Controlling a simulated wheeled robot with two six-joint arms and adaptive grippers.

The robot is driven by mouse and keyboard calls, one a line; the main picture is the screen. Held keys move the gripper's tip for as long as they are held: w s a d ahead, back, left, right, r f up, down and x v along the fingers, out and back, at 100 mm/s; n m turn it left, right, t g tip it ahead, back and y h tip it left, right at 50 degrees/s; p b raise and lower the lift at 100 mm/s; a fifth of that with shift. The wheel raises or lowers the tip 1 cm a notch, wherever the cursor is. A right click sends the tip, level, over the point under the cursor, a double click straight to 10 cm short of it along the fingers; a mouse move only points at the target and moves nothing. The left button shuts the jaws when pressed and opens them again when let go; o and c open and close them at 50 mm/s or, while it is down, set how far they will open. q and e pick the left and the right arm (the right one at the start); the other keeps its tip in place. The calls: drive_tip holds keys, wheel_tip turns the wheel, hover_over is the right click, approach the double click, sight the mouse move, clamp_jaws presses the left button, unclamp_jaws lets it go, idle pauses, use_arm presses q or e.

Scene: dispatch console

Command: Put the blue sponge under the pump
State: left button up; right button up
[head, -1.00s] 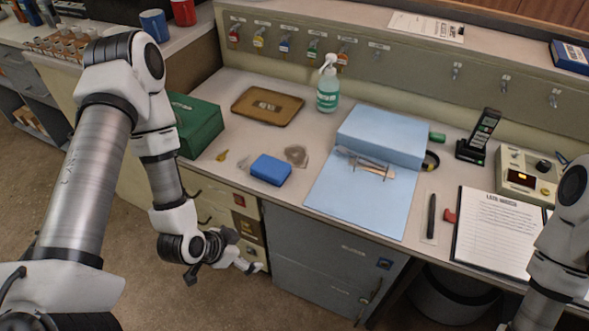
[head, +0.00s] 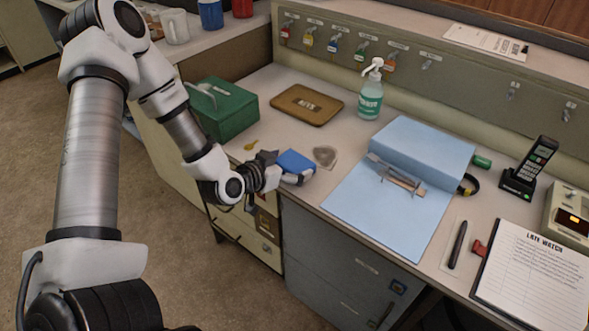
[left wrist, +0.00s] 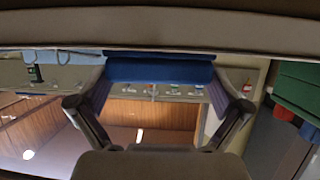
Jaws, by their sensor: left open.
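The blue sponge (head: 296,162) lies near the front edge of the counter, left of the blue mat. The pump bottle (head: 371,97), with teal liquid and a white pump head, stands upright farther back to the right. My left gripper (head: 288,169) is at the counter's front edge, with its fingers at the sponge's near side and partly covering it. In the left wrist view, the sponge (left wrist: 160,69) spans the space between the spread fingers of the left gripper (left wrist: 160,88). Whether they touch it I cannot tell. My right gripper is not in view.
A grey-brown flat item (head: 325,155) lies right of the sponge. A brown tray (head: 307,104) and green box (head: 221,109) are behind and left. Counter between sponge and bottle is mostly clear.

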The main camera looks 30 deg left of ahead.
use_arm(q)
drive_tip(key=shift+x, duration=1)
drive_tip(key=shift+s+r, duration=0.1)
drive_tip(key=shift+r, duration=0.05)
drive_tip(key=shift+c, duration=0.4)
drive_tip(key=c, duration=0.6)
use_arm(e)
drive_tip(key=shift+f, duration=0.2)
use_arm(q)
drive_tip(key=shift+r, duration=0.1)
